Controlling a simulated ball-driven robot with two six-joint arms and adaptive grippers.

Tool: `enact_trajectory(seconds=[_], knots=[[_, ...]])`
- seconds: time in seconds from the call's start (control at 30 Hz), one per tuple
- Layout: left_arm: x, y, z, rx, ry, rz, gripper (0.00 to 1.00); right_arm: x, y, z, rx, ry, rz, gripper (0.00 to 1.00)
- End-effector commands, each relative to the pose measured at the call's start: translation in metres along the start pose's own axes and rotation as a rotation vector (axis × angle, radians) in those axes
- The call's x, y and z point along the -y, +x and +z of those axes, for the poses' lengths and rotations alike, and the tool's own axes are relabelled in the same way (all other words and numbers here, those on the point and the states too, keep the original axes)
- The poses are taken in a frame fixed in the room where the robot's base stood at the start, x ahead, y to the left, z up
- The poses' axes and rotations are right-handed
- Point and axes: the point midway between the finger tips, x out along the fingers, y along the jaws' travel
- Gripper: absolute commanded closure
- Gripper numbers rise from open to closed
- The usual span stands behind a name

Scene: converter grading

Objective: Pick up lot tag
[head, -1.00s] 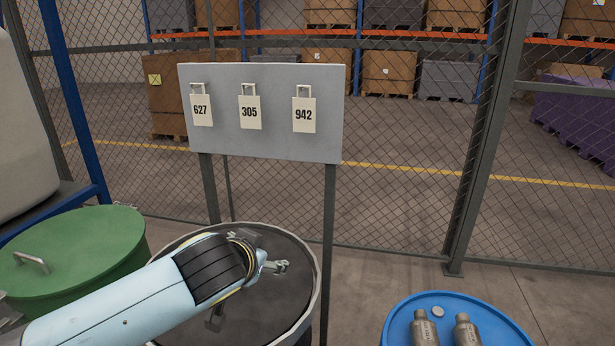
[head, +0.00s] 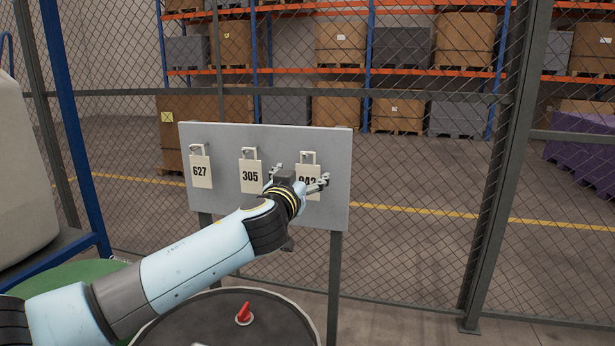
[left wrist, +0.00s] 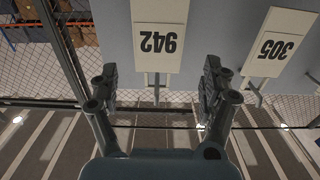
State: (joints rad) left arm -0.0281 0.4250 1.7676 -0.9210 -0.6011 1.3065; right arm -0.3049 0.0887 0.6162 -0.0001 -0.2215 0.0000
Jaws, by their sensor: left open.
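Three white number tags hang on a grey board (head: 230,207): 627 (head: 201,172), 305 (head: 250,177) and 942 (head: 309,169). My left gripper (head: 300,175) is open and empty in front of tag 942, partly covering it. In the left wrist view the picture is upside down. There tag 942 (left wrist: 160,14) and its hanger lie between and beyond the two open fingers (left wrist: 160,72), apart from them. Tag 305 (left wrist: 271,42) is to the right, outside the fingers. My right gripper is not in view.
A dark drum top (head: 200,322) with a red handle (head: 243,315) stands below the board. A green drum lid (head: 70,278) is at the left. A wire mesh fence (head: 410,230) runs behind the board, with shelves beyond it. Floor to the right of the board is clear.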

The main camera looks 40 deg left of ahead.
Motion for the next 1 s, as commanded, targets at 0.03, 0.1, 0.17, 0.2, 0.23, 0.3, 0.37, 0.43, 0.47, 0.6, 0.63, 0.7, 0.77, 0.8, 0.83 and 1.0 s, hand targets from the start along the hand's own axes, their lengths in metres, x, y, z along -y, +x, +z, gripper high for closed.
enact_trajectory(seconds=[0.03, 0.1, 0.17, 0.2, 0.23, 0.3, 0.37, 0.43, 0.47, 0.6, 0.63, 0.7, 0.77, 0.8, 0.83, 1.0], knots=[[-0.002, 0.009, -0.004, 0.000, 0.000, -0.002, 0.19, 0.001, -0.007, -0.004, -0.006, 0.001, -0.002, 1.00], [-0.002, 0.019, -0.003, -0.001, 0.000, -0.002, 0.19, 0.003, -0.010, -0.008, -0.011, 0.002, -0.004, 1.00], [-0.002, 0.027, -0.002, -0.002, 0.001, -0.001, 0.19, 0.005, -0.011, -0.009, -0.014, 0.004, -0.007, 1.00], [-0.002, 0.030, -0.001, -0.001, 0.002, -0.002, 0.19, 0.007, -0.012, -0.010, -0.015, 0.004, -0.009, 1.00], [-0.002, 0.031, -0.001, -0.001, 0.001, -0.002, 0.19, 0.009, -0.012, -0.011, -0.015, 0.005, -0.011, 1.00], [-0.002, 0.033, 0.000, -0.001, 0.000, -0.001, 0.19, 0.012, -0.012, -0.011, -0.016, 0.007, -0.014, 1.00], [-0.002, 0.033, 0.000, -0.001, 0.000, -0.001, 0.19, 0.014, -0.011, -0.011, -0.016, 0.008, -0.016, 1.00], [-0.002, 0.033, 0.001, -0.001, 0.000, -0.001, 0.19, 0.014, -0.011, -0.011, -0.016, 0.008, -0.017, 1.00], [-0.002, 0.033, 0.001, -0.001, 0.000, -0.001, 0.19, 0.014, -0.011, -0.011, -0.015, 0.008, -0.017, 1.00], [-0.002, 0.033, 0.001, -0.001, 0.000, -0.001, 0.36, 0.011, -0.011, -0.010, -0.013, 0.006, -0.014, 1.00], [-0.002, 0.033, 0.001, -0.001, 0.000, -0.001, 0.40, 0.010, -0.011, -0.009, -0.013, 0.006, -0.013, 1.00], [-0.002, 0.033, 0.001, 0.000, 0.000, -0.001, 0.49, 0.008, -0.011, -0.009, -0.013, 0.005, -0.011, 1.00], [-0.002, 0.033, 0.001, 0.000, 0.000, -0.001, 0.57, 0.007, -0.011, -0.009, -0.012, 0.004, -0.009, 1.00], [-0.002, 0.033, 0.001, 0.000, 0.000, -0.001, 0.62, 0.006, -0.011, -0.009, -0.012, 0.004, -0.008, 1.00], [-0.002, 0.033, 0.001, 0.000, 0.000, -0.001, 0.66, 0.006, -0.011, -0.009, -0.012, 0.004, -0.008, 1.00], [-0.002, 0.033, 0.000, -0.001, 0.001, -0.001, 0.73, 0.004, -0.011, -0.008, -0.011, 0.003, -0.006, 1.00]])
